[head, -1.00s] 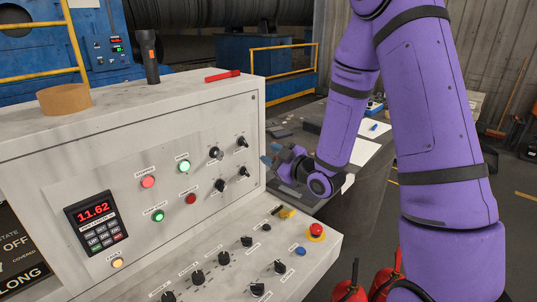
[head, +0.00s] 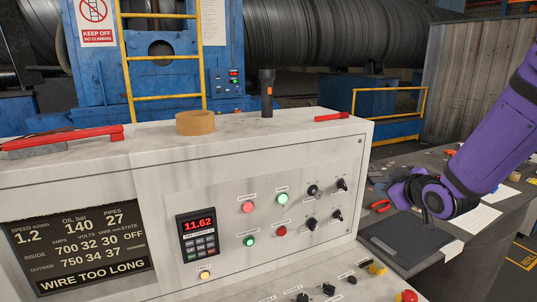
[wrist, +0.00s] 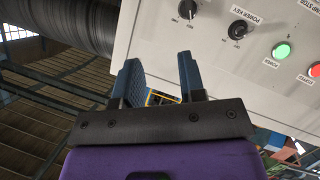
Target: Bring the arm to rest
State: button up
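My purple arm (head: 495,130) comes in from the right edge of the head view and reaches down over the side table. My gripper (head: 372,183) is at its lower end, just right of the control console (head: 200,155). In the wrist view my gripper (wrist: 162,82) shows two blue fingers standing apart with an empty gap between them. The console's light panel with knobs and a lit green button (wrist: 281,50) lies beyond the fingers, apart from them.
The side table (head: 445,245) holds a dark flat pad (head: 400,245), red-handled pliers (head: 379,205) and papers. On the console top are a tape roll (head: 195,122), a flashlight (head: 266,95) and red tools. A yellow railing (head: 400,90) stands behind.

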jog(key=s+r+m+g+h, duration=0.1)
jog(key=s+r+m+g, duration=0.1)
jog(key=s, duration=0.8)
jog(key=s+r+m+g, duration=0.3)
jog(key=s+r, duration=0.2)
jog(key=s, duration=0.5)
jog(key=s+r+m+g+h, duration=0.1)
jog(key=s+r+m+g, duration=0.2)
jog(key=s, duration=0.6)
jog(key=shift+s+r+g+h, duration=0.3)
jog(key=shift+s+r, duration=0.1)
jog(key=shift+r, duration=0.05)
